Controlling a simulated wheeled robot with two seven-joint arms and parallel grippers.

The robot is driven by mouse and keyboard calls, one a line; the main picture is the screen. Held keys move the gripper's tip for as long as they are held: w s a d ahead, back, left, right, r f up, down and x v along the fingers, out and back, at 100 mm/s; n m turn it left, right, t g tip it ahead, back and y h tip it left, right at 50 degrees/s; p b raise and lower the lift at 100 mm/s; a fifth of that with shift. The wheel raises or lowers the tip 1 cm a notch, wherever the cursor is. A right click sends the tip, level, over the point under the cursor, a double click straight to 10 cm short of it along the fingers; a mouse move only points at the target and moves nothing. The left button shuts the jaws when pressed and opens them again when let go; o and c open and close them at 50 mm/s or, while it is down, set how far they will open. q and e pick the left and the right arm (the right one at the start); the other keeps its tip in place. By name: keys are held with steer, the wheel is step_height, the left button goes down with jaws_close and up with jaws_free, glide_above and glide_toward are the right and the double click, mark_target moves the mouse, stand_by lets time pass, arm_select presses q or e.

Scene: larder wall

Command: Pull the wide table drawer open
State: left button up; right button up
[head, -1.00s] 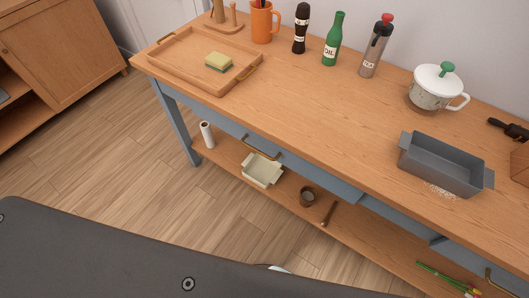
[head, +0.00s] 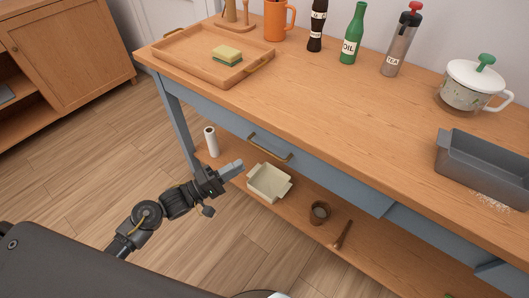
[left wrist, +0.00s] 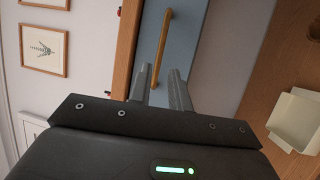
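The wide table drawer (head: 325,175) has a blue-grey front under the wooden tabletop and looks closed in the head view. Its brass bar handle (head: 270,148) is on the front, and the handle also shows in the left wrist view (left wrist: 161,48). My left gripper (head: 234,168) is in front of the table, a little below and left of the handle. In the left wrist view its two fingers (left wrist: 161,82) are apart with nothing held. The handle appears beyond the fingertips, and no contact is visible. My right gripper is not in view.
A lower shelf holds a white roll (head: 211,142), a cream dish (head: 269,182) and a brown ring-shaped item (head: 319,212). On the tabletop stand a wooden tray (head: 178,58) with a sponge, several bottles, a lidded pot (head: 472,88) and a grey tin (head: 483,170). The floor in front is clear.

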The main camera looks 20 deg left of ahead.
mark_target(265, 150)
arm_select(q)
steer(key=x, duration=1)
steer(key=shift+a+p, duration=0.1)
steer(key=shift+p, duration=0.2)
steer(key=shift+w, duration=0.1)
jaws_close()
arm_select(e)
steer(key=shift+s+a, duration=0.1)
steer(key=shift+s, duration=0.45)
